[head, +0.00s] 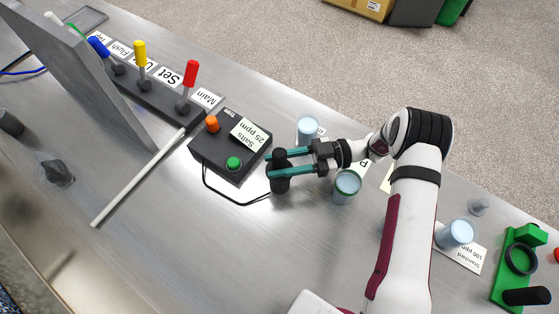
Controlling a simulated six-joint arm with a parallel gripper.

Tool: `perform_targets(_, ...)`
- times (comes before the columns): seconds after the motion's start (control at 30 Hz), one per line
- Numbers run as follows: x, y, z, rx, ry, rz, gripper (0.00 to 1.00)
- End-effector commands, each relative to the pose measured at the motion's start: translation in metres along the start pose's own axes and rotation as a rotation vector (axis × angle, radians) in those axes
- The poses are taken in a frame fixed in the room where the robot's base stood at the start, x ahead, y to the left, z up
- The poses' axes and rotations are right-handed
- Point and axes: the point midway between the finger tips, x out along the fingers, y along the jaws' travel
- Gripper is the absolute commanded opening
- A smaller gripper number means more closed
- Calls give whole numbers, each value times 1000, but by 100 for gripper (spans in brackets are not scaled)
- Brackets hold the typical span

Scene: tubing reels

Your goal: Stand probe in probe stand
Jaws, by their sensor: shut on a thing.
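My gripper (281,164) has its two teal fingers shut around a dark, upright piece beside the meter box. I take this to be the probe (280,185); its dark ends show on both sides of the fingers. A thin black cable runs from the meter box (203,161), labelled "Salts 25 ppm", to the probe's lower end. The fingers hide its middle. I cannot tell whether its lower end rests in a stand or on the bench. No probe stand can be clearly made out.
Clear cups stand close to my gripper, one behind (307,128) and one to the right (346,186). Another cup (456,233) stands on a label. A green frame with black parts (515,261) is at the far right. A white rod (138,178) lies left; bench room below is free.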

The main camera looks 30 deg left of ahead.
Motion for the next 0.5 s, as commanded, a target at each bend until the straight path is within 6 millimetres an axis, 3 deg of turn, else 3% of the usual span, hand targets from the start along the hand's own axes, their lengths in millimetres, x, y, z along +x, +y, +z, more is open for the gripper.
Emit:
perform_targets(0.37,0,0,4,0,0,0,0)
perform_targets(0.4,0,0,4,0,0,0,45)
perform_targets(0.5,0,0,4,0,0,0,63)
